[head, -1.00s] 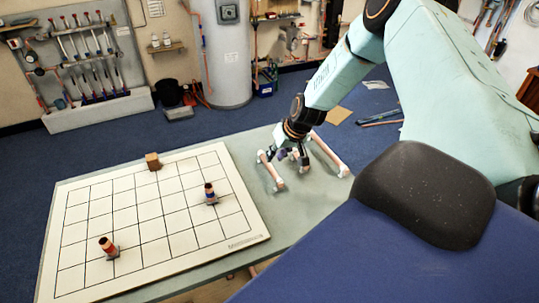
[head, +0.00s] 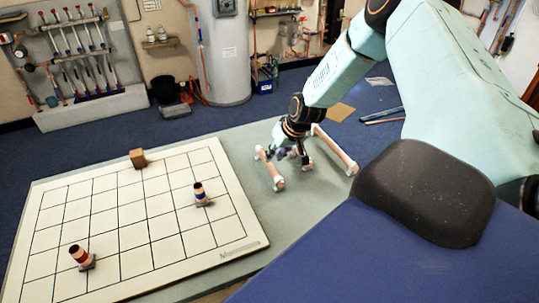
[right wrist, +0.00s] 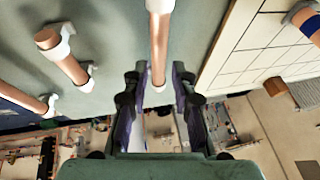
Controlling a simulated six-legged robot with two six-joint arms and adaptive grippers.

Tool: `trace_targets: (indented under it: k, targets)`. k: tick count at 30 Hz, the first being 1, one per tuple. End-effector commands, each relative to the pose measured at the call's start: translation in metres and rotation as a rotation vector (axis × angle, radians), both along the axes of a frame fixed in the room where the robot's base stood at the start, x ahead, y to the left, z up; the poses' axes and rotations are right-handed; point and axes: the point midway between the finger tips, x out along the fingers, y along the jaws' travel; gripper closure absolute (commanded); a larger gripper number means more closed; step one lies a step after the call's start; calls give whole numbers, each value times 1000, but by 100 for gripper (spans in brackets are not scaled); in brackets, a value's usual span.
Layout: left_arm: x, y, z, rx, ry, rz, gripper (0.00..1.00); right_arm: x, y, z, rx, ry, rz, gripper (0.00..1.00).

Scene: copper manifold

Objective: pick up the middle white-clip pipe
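Three copper pipes with white clips lie side by side on the grey-green table: the left pipe (head: 271,172), the short middle pipe (head: 307,163), partly hidden by my gripper, and the long right pipe (head: 336,149). My right gripper (head: 290,155) is low over them, between the left and middle pipes in the head view. In the right wrist view the fingers (right wrist: 160,100) are open and empty. The left pipe (right wrist: 159,45) points into their gap, its clip near the fingertips. The middle pipe (right wrist: 65,55) is off to the left there. My left gripper is out of view.
A white gridded board (head: 130,225) covers the table's left part. Bare table (head: 240,140) lies behind the pipes. The blue floor beyond is mostly open.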

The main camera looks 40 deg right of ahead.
Motion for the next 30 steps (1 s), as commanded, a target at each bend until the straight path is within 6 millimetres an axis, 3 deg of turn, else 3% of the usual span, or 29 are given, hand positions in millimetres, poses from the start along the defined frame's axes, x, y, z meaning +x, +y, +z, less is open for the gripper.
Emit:
trace_targets:
  k: [1, 10, 21, 30]
  targets:
    - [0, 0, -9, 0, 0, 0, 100, 2, 0, -8, 0, 0, 1, 74]
    - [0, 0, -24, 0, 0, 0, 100, 8, -1, -20, -1, 0, 1, 74]
    - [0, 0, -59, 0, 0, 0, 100, 23, -1, -51, -1, 0, 1, 74]
    - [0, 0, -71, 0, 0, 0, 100, 29, 0, -62, 0, 1, 1, 74]
